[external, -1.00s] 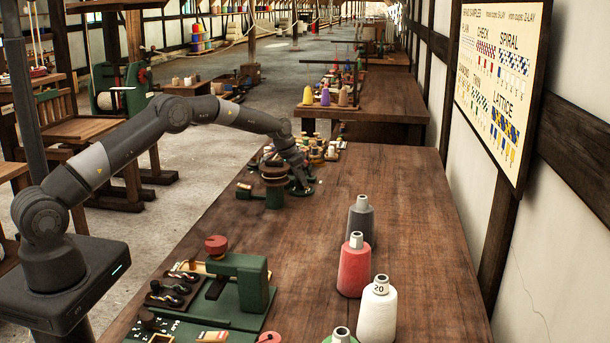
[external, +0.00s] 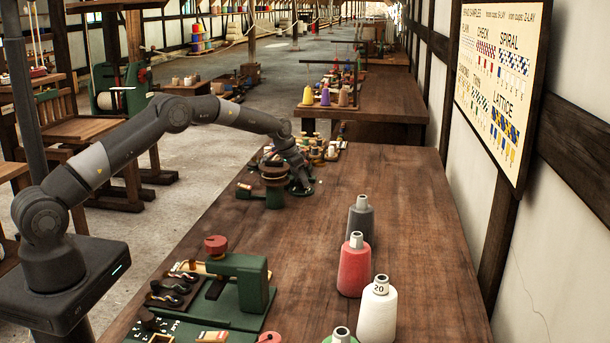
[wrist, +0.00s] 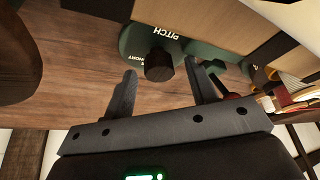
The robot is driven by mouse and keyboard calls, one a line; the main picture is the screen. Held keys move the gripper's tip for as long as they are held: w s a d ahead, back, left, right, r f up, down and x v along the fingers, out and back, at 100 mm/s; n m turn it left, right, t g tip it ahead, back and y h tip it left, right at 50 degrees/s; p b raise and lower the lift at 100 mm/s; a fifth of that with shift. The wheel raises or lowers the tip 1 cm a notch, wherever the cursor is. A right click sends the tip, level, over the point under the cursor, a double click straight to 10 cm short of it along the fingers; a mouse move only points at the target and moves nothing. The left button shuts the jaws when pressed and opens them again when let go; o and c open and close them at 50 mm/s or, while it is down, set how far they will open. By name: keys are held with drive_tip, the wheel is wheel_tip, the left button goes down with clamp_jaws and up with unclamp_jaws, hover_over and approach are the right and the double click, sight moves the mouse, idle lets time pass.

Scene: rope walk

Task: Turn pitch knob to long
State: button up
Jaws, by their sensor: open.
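The pitch knob (wrist: 159,66) is a dark round knob on a green plate (wrist: 133,43) in the wrist view. The word PITCH appears upside down above it, and SHORT is beside it on the left. I see no LONG label, and the knob's pointer cannot be made out. My gripper (wrist: 160,70) is open, with one finger on each side of the knob in the picture. I cannot tell whether the fingers touch it. In the external view my gripper (external: 301,187) is low over the far part of the table, and the knob cannot be made out.
A green device with a round wooden top (external: 273,175) stands just left of my gripper. Several small bobbins (external: 325,150) crowd behind it. Grey (external: 361,222), red (external: 353,268) and white (external: 377,312) cones stand at the right. The table's middle (external: 330,200) is clear.

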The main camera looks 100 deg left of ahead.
drive_tip(key=m+h, duration=0.1)
drive_tip(key=m, duration=0.3)
drive_tip(key=shift+s+a+t, duration=0.1)
drive_tip(key=shift+a+t, duration=0.05)
drive_tip(key=shift+t, duration=0.25)
drive_tip(key=m+h, duration=0.1)
drive_tip(key=m, duration=0.2)
drive_tip(key=shift+m+h, duration=0.3)
drive_tip(key=v, duration=1)
drive_tip(key=w+d+r, duration=0.4)
drive_tip(key=d+r, duration=0.2)
drive_tip(key=d, duration=0.4)
drive_tip(key=w+d+r, duration=0.5)
drive_tip(key=d+r, duration=0.2)
drive_tip(key=d, duration=0.2)
drive_tip(key=shift+w+d+r+m+g, duration=0.2)
drive_tip(key=shift+d+m+g, duration=0.1)
drive_tip(key=shift+d+m, duration=0.1)
